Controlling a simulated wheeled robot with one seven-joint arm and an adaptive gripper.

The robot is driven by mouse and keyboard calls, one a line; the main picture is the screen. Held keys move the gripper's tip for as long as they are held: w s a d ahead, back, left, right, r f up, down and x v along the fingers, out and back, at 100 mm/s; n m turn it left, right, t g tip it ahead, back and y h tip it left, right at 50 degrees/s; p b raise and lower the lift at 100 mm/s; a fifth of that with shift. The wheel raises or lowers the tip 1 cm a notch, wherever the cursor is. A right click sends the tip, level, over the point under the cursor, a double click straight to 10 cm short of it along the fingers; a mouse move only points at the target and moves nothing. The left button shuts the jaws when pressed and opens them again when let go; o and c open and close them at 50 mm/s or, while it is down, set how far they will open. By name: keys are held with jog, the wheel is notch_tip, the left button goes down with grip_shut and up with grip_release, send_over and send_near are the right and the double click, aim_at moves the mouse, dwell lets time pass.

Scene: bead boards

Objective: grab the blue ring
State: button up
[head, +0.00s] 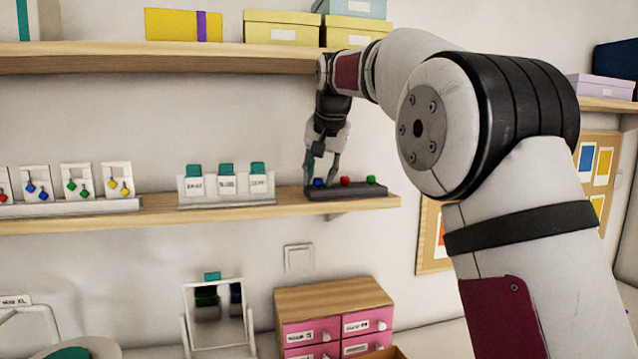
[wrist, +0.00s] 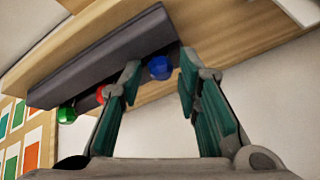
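The blue ring (head: 319,183) sits at the left end of a dark grey holder (head: 345,193) on the lower shelf; only its blue stone shows clearly. In the wrist view the blue stone (wrist: 160,68) lies between and just beyond the fingertips. My gripper (head: 322,170) is open above the holder's left end, its teal-padded fingers on either side of the blue stone. It also shows in the wrist view (wrist: 158,75). I cannot tell whether either finger touches the ring.
A red ring (head: 345,181) and a green ring (head: 371,179) stand to the right on the same holder. The red one (wrist: 100,94) is close to a finger in the wrist view.

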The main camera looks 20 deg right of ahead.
jog(key=shift+f, duration=0.35)
jog(key=c, duration=0.6)
jog(key=shift+c, duration=0.2)
jog(key=shift+r, duration=0.1)
